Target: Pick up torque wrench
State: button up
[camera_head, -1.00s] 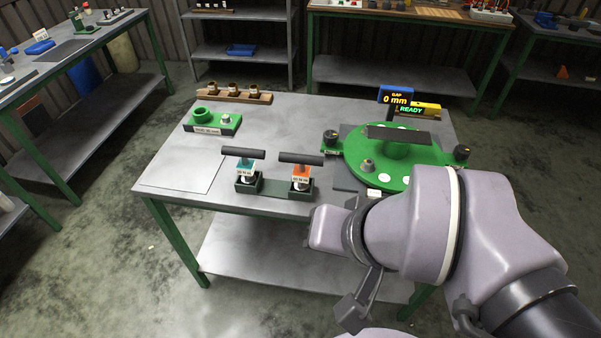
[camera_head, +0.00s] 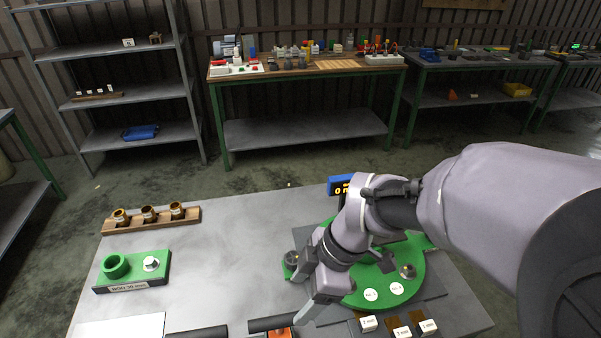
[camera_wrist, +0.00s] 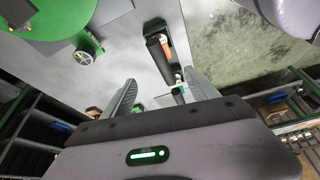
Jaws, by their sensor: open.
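Two T-handled tools with black grips stand near the table's front edge, cut off by the bottom of the head view: one with an orange body (camera_head: 280,333), and another at its left with only its black handle (camera_head: 197,332) showing. I cannot tell from their labels which one is the torque wrench. My gripper (camera_head: 312,306) is open and empty, above the table just right of the orange tool. In the wrist view the orange tool's black handle (camera_wrist: 157,47) lies ahead, beyond my open fingers (camera_wrist: 159,80). A second tool (camera_wrist: 177,91) shows partly between the fingers.
The green round fixture (camera_head: 412,290) with raised posts is close at my gripper's right, with small labelled blocks (camera_head: 368,323) in front. A green block (camera_head: 130,270) and a wooden rack of brass pieces (camera_head: 150,220) stand left. The table's middle (camera_head: 235,250) is clear.

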aim_at(286, 321)
jog(key=b+x, duration=0.1)
jog(key=x, duration=0.2)
jog(key=b+x, duration=0.1)
jog(key=x, duration=0.3)
jog(key=s+b+x, duration=0.1)
jog(key=x, duration=0.2)
jog(key=shift+d+f+b, duration=0.1)
jog(key=shift+f+b, duration=0.25)
jog(key=x, duration=0.1)
jog(key=b+x, duration=0.1)
jog(key=x, duration=0.1)
jog(key=b+x, duration=0.1)
jog(key=x, duration=0.1)
jog(key=shift+w+a, duration=0.1)
jog(key=shift+a, duration=0.2)
grip_shut()
